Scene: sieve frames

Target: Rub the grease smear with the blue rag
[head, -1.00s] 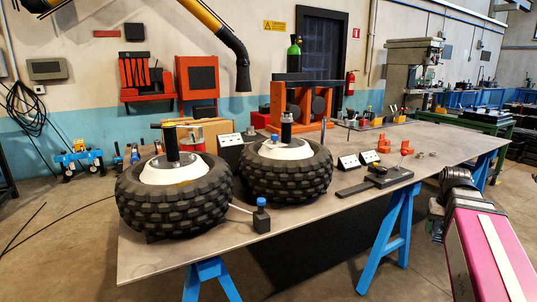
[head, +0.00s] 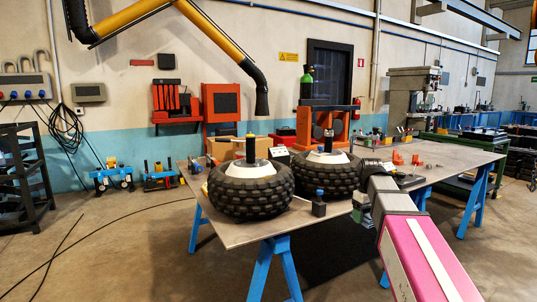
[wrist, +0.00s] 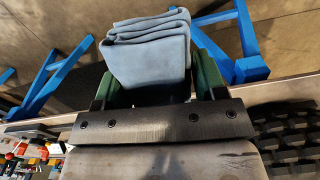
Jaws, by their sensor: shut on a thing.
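My gripper (wrist: 156,88) is shut on the folded blue rag (wrist: 150,45), which sits between its green fingers in the wrist view. In the head view my gripper (head: 361,206) is at the near edge of the workbench (head: 238,232), right of the second wheel, and small and dark there. I cannot make out the rag in that view. I cannot make out a grease smear in either view now.
Two knobby tyres with white hubs, the left one (head: 251,198) and the right one (head: 325,177), lie on the bench. A small dark block with a blue knob (head: 319,204) stands between them at the near edge. Blue trestles (head: 263,272) carry the bench. Floor at left is open.

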